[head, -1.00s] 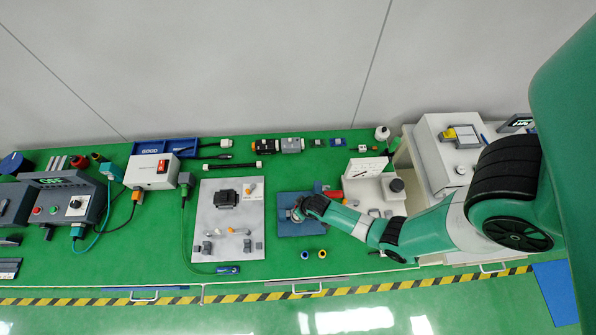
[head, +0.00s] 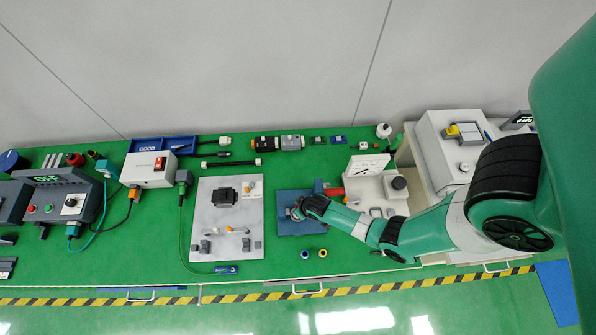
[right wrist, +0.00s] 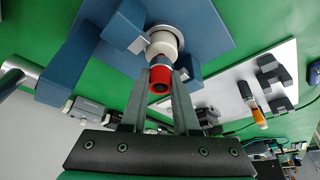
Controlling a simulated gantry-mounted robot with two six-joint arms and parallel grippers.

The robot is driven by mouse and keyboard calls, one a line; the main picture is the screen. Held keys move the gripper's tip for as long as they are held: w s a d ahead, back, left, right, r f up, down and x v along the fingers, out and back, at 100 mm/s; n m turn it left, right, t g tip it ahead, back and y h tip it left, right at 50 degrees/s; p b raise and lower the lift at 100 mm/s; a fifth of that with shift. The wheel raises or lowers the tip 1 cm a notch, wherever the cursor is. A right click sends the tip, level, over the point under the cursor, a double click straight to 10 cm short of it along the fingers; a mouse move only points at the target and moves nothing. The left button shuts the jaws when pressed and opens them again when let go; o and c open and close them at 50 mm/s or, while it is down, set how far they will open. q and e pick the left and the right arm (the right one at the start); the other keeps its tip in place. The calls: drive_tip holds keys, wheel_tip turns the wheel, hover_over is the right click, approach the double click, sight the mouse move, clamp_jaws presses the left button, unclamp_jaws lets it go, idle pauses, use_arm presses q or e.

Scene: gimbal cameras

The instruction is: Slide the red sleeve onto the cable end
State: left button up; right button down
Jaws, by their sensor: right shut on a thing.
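Just beyond the sleeve is a white round cable end (right wrist: 164,42), set between blue blocks of a fixture (right wrist: 205,25). The sleeve's far end overlaps it in view, and I cannot tell how far it is on. In the head view my right gripper (head: 297,213) is over the blue fixture (head: 289,228) and hides the sleeve. My left gripper is not in view.
A grey plate (head: 210,200) with small fittings lies left of the fixture. A red piece (head: 334,191) and a white stand (head: 375,188) are at the right. Green bench is clear between plate and fixture.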

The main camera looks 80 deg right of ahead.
drive_tip(key=shift+f+b, duration=0.5)
drive_tip(key=shift+f, duration=0.1)
drive_tip(key=c, duration=0.6)
unclamp_jaws()
drive_tip(key=shift+r, duration=0.15)
drive_tip(key=p+v, duration=0.7)
drive_tip(key=v, duration=0.4)
drive_tip(key=shift+s+a+r, duration=0.1)
drive_tip(key=shift+r, duration=0.1)
